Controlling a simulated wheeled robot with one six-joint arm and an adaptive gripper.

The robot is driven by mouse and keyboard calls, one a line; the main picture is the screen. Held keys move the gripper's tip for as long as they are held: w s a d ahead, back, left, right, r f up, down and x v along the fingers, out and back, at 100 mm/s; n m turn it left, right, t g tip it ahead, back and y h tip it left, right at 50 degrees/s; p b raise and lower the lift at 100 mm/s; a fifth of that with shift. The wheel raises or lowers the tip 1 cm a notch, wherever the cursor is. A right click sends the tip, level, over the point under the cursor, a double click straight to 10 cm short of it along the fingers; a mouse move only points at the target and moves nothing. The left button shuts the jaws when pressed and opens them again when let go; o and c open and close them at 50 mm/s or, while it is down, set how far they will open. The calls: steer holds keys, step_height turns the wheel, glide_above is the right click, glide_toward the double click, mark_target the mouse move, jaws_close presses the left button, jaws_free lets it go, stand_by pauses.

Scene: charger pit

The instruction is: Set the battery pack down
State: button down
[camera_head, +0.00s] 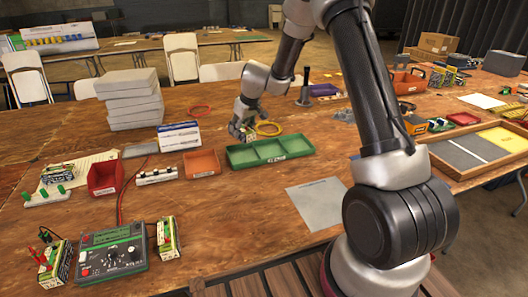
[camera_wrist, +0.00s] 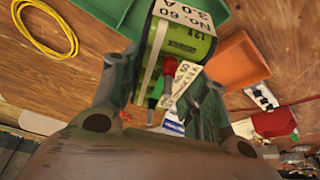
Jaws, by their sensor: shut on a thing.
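A battery pack (camera_wrist: 185,38) with a green body, a pale label reading "NO. 60 3.0 A", and red and green terminals fills the middle of the wrist view. My gripper (camera_wrist: 165,80) is shut on it, with one finger on each side. In the head view my gripper (camera_head: 242,131) is low over the wooden table, left of the yellow cable ring and behind the green tray. Only a small part of the pack shows there, and I cannot tell whether it touches the table.
A yellow cable ring (camera_head: 268,134) lies close by. A white-and-blue box (camera_head: 180,148) stands left. A grey sheet (camera_head: 316,203) lies flat nearer me.

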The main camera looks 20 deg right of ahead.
steer(key=shift+a+f, duration=0.1)
steer(key=shift+f, duration=4.65)
steer(key=c, duration=0.8)
jaws_free()
steer(key=shift+f, duration=0.15)
steer(key=shift+o, duration=0.2)
